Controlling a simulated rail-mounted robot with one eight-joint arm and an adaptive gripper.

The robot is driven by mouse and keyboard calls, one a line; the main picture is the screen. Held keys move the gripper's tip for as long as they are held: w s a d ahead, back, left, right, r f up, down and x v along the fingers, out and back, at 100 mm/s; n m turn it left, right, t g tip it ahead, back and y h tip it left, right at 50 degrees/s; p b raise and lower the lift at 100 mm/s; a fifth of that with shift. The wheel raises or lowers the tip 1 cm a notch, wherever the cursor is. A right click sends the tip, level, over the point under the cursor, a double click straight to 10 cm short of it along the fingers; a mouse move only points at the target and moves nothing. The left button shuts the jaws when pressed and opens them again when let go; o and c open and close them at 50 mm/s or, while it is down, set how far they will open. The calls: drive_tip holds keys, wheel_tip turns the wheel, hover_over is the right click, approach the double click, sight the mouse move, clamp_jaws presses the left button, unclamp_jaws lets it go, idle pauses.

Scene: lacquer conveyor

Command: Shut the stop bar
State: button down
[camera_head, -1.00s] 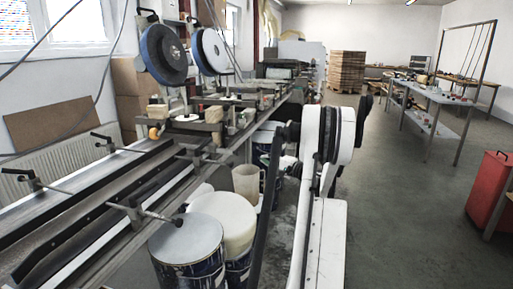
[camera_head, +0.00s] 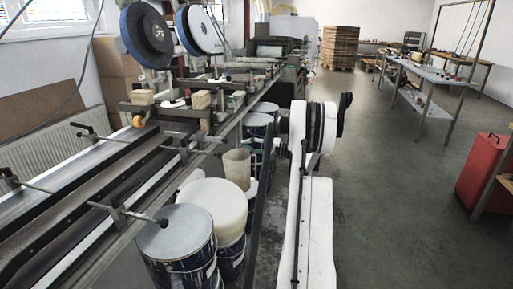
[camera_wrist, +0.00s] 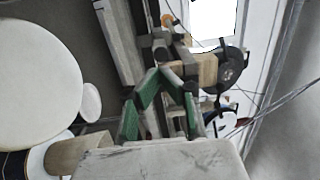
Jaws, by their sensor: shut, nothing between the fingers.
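In the head view, thin rods with black fittings lie across the conveyor (camera_head: 60,222). The nearest rod (camera_head: 138,216) ends in a dark knob (camera_head: 163,223) over the paint drums. I cannot tell for sure which part is the stop bar, or whether it is shut. My gripper (camera_wrist: 161,74) shows in the wrist view with green finger pads meeting at the tips, shut and empty. Its tips lie in front of dark clamp parts and a wooden block (camera_wrist: 206,70); I cannot tell whether they touch. In the head view my gripper is hidden beyond my white arm.
Paint drums (camera_head: 180,244) stand beside the conveyor, close to my arm. Large discs (camera_head: 147,38) stand above the line. A red bin (camera_head: 484,172) and a grey table (camera_head: 425,92) stand at the right. The floor between is free.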

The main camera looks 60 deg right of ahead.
drive_tip(key=x, duration=0.6)
drive_tip(key=shift+w, duration=0.1)
